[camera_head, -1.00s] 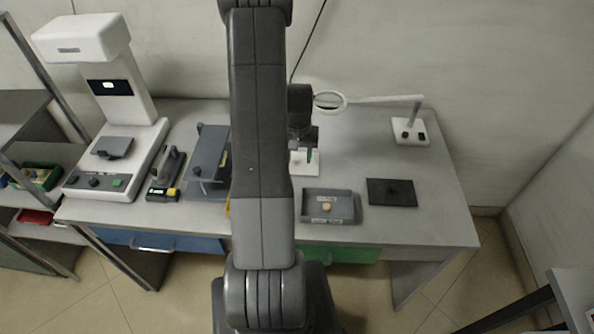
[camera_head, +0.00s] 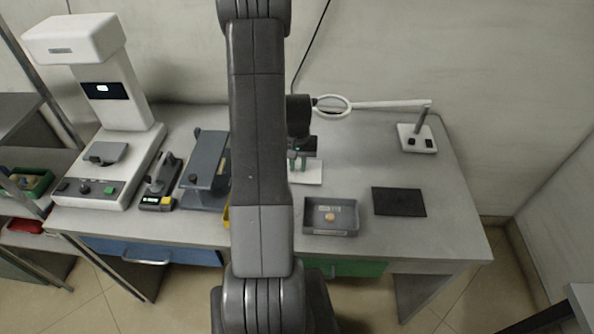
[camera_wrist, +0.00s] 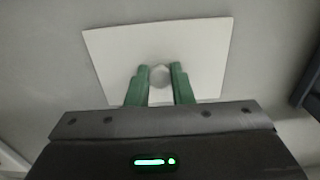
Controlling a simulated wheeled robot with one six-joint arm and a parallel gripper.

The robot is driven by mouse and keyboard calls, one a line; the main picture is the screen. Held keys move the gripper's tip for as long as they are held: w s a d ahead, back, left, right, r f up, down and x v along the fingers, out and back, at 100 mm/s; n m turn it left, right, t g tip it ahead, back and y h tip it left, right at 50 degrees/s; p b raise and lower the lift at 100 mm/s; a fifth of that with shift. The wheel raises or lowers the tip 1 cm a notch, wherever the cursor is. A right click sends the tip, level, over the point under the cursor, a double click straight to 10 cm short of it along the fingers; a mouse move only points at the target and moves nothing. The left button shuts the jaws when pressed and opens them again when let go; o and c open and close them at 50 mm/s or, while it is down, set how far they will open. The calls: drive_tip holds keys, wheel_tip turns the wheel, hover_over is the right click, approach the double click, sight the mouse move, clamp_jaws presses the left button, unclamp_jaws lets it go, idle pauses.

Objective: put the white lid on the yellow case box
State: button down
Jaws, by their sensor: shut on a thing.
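The white lid (camera_wrist: 160,38) is a flat, pale, roughly square plate with a small round knob (camera_wrist: 160,76) near its middle. My gripper (camera_wrist: 159,72) has its two green fingers closed on either side of this knob. In the head view the lid (camera_head: 312,173) shows just right of my arm, with my gripper (camera_head: 298,164) over its left part. I cannot tell whether the lid touches the table. Only a yellow sliver (camera_head: 227,217), likely the yellow case box, shows at the left edge of my arm; the rest is hidden behind the arm.
A grey tray (camera_head: 345,231) with a small pale object and a flat dark mat (camera_head: 399,202) lie to the right. A magnifier on a stand (camera_head: 417,139) is at the back right. A grey device (camera_head: 205,172) and a white instrument (camera_head: 105,185) stand left.

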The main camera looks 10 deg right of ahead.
sight(298, 166)
drive_tip(key=shift+r+p, duration=2)
drive_tip(key=shift+r, duration=1.5)
